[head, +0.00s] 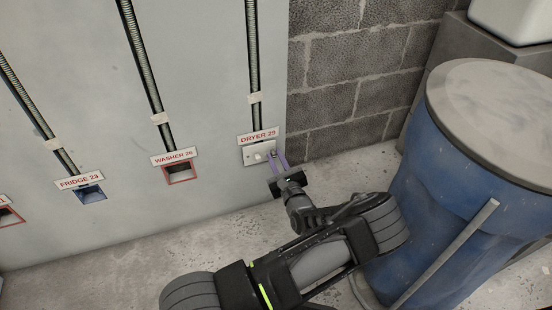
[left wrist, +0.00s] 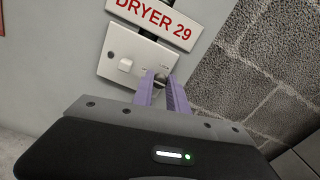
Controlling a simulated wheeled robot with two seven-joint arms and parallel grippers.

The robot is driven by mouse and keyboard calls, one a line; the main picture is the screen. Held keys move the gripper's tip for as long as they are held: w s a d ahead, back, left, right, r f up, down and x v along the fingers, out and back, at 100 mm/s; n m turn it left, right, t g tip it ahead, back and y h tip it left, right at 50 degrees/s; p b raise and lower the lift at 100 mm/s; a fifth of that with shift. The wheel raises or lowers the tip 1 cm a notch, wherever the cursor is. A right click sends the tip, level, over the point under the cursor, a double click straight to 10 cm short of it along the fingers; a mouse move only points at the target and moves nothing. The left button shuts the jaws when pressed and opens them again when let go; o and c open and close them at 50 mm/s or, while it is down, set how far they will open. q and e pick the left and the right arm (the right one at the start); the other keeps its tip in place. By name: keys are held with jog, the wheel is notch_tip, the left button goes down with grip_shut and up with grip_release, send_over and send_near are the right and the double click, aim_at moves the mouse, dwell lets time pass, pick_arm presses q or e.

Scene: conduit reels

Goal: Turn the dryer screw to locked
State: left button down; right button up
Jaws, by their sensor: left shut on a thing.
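The dryer plate (head: 254,153) is a white wall plate under a red-lettered "DRYER 29" label (head: 258,137). In the left wrist view the plate (left wrist: 116,45) shows a white rocker switch (left wrist: 126,65) and, to its right, the dryer screw (left wrist: 160,76). My left gripper (head: 277,158) reaches the plate's right side; its purple fingers (left wrist: 163,88) are shut on the screw. The fingers hide most of the screw, and I cannot read which way it is turned. My right gripper is in neither view.
Left along the wall are a red-framed opening under "WASHER 26" (head: 181,173) and a blue one under "FRIDGE 23" (head: 88,193). A large blue barrel (head: 440,200) with a grey lid stands at right, close to my arm. A block wall (head: 345,75) adjoins the panel.

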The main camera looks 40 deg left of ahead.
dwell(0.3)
pick_arm(q)
jog(key=m+p, duration=0.3)
jog(key=shift+r, duration=0.2)
jog(key=m+p, duration=0.2)
jog(key=m, duration=0.1)
jog(key=shift+m, duration=0.4)
jog(key=m+p, duration=0.1)
jog(key=m, duration=0.4)
jog(key=shift+f, duration=0.15)
jog(key=m, duration=0.6)
jog(key=shift+w+f+p, duration=0.1)
jog(key=shift+p, duration=0.3)
jog(key=c, duration=1.3)
grip_release()
